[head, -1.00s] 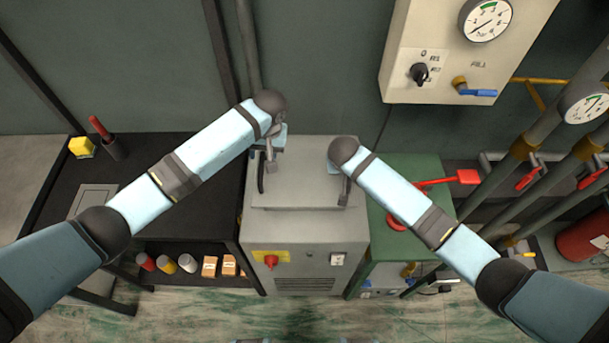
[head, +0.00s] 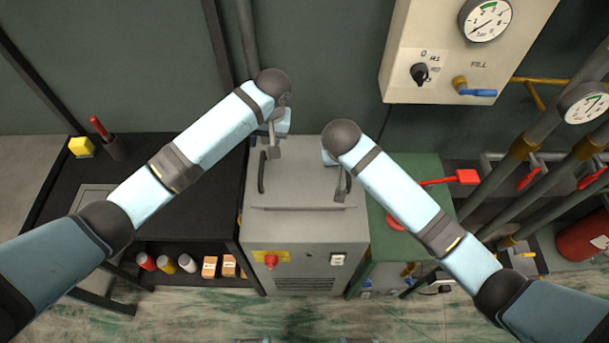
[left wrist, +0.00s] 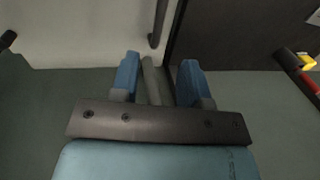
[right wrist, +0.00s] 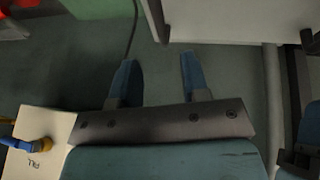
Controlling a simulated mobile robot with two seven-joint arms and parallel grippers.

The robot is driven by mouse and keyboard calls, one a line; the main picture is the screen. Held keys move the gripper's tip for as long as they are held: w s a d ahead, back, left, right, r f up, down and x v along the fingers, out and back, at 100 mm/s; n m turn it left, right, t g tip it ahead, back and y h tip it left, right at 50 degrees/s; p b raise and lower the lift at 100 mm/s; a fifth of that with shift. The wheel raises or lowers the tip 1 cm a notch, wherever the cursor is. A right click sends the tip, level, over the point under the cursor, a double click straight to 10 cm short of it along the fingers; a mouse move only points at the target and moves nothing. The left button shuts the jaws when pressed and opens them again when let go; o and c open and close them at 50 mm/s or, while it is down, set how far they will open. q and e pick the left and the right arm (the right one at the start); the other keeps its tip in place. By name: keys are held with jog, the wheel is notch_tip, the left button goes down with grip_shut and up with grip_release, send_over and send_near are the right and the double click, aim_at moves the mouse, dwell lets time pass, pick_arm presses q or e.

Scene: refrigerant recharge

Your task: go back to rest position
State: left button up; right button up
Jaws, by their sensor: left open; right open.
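My left gripper (head: 276,146) is above the back left of the grey machine's top in the head view, beside a dark handle (head: 262,172). In the left wrist view its blue fingers (left wrist: 158,80) stand apart with nothing between them. My right gripper (head: 342,190) is above the right part of the machine's top, near its right handle. In the right wrist view its blue fingers (right wrist: 156,82) are apart and empty. The grey machine (head: 300,225) has a red knob on a yellow plate (head: 270,258) on its front.
A black bench (head: 190,205) with a yellow block (head: 81,147) stands at left. A green cabinet (head: 395,245) with a red lever stands at right. A wall panel (head: 425,45) with a gauge and blue-handled valve hangs above right, beside pipes (head: 545,130).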

jog(key=shift+v, duration=0.75)
